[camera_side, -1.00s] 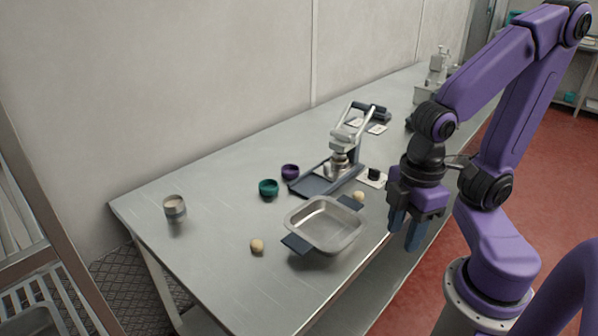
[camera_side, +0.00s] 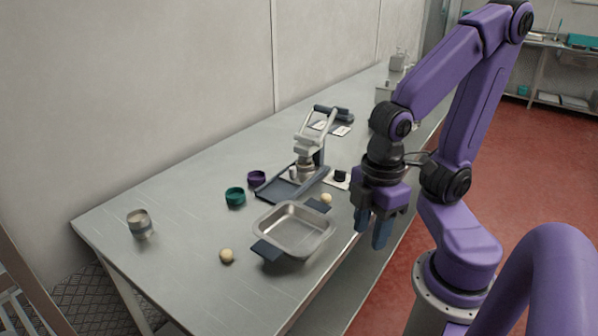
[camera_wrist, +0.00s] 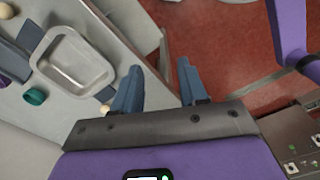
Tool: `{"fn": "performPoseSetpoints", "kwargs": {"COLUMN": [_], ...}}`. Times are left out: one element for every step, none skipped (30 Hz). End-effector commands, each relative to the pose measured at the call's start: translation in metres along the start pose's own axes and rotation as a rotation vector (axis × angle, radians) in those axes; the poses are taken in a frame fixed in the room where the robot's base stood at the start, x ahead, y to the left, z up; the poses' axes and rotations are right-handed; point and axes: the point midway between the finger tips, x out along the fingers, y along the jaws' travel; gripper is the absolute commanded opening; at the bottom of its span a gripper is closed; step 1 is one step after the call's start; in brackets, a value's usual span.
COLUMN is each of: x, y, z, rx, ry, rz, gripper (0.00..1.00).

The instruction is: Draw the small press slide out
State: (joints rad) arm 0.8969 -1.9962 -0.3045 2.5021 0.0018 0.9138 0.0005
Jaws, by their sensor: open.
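The small press (camera_side: 308,152) stands on the steel table, with a silver lever frame and a round metal head. A dark blue flat tray-like part (camera_side: 283,190) extends from its foot toward the front left. I cannot tell for certain whether this is the slide. Beside the press, a white plate (camera_side: 337,184) carries a small black knob-like piece (camera_side: 340,175). My gripper (camera_side: 373,240) points down by the table's front edge, right of the press and apart from it. It is open and empty; its two blue fingers also show apart over the red floor in the wrist view (camera_wrist: 158,70).
A steel pan (camera_side: 318,238) with dark handles lies between the press and the front edge. Tan balls (camera_side: 226,256) (camera_side: 326,198), a teal cup (camera_side: 235,197), a purple cup (camera_side: 256,178) and a grey-banded cup (camera_side: 139,224) stand around. The table's left part is mostly clear.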

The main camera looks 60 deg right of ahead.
Motion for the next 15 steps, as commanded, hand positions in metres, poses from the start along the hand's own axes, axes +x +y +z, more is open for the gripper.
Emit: {"fn": "performPoseSetpoints", "kwargs": {"x": [0.0, 0.0, 0.0, 0.0, 0.0, 0.0, 0.0, 0.0, 0.0, 0.0, 0.0, 0.0, -0.0001, -0.0003, -0.0007], "y": [0.0, 0.0, 0.0, 0.0, 0.0, 0.0, 0.0, 0.0, 0.0, 0.0, 0.0, 0.0003, 0.0009, 0.0021, 0.0046], "z": [0.0, 0.0, 0.0, 0.0, 0.0, 0.0, 0.0, 0.0, 0.0, 0.0, 0.0, -0.0003, -0.001, -0.0023, -0.0051], "rx": [0.0, 0.0, 0.0, 0.0, 0.0, 0.0, 0.0, 0.0, 0.0, 0.0, 0.0, 0.002, 0.008, 0.017, 0.038], "ry": [0.0, 0.0, 0.0, 0.0, 0.0, 0.0, 0.0, 0.0, 0.0, 0.0, 0.0, 0.0, 0.0, 0.0, -0.001], "rz": [0.0, 0.0, 0.0, 0.0, 0.0, 0.0, 0.0, 0.0, 0.0, 0.0, 0.0, 0.0, 0.0, 0.0, 0.001], "gripper": [0.43, 0.43, 0.43, 0.43, 0.43, 0.43, 0.43, 0.43, 0.43, 0.43, 0.45, 0.45, 0.45, 0.45, 0.45]}}
